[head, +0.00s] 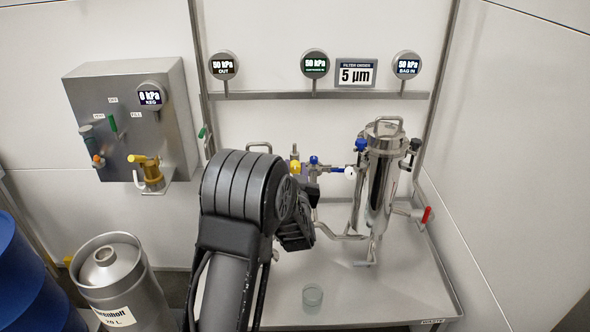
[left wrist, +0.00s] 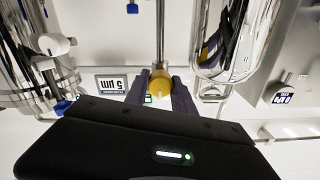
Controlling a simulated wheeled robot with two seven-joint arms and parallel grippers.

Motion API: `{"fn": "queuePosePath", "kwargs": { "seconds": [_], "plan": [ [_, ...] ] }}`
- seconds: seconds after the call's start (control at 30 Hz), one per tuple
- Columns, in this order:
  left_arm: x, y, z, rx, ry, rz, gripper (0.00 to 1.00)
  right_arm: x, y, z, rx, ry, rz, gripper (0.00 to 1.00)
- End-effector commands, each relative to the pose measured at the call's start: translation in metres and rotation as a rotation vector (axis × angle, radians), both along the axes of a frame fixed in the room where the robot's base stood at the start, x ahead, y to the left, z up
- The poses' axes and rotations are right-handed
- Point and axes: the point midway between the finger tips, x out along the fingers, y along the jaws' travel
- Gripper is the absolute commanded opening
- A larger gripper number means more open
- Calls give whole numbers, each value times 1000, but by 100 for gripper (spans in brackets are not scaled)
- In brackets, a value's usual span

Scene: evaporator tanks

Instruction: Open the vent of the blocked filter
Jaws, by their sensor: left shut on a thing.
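In the head view a shiny filter housing (head: 378,185) stands at the right of the bench, with a blue knob (head: 361,145) and a white knob (head: 350,173) beside it. A second housing is mostly hidden behind my left arm; its body shows in the left wrist view (left wrist: 227,45). My left gripper (head: 306,192) is among the pipes between the housings. In the left wrist view, which is upside down, its purple fingers are shut on a yellow knob (left wrist: 160,87) at the end of a metal stem. My right gripper is not in view.
Gauges reading 50 kPa (head: 407,65) and a 5 µm sign (head: 356,73) are on the rail behind. A red-handled valve (head: 426,215) is at the right. A glass cup (head: 312,295) sits on the bench (head: 390,290). A keg (head: 122,280) stands at the left.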

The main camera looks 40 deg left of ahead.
Motion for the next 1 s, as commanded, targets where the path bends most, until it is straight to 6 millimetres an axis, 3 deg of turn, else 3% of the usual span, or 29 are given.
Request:
{"fn": "queuePosePath", "kwargs": {
  "seconds": [0.47,1.0],
  "plan": [
    [1,-1,0,84,66,-1,0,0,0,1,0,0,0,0],
    [1,-1,1,442,337,-1,0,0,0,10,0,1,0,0]
  ]
}}
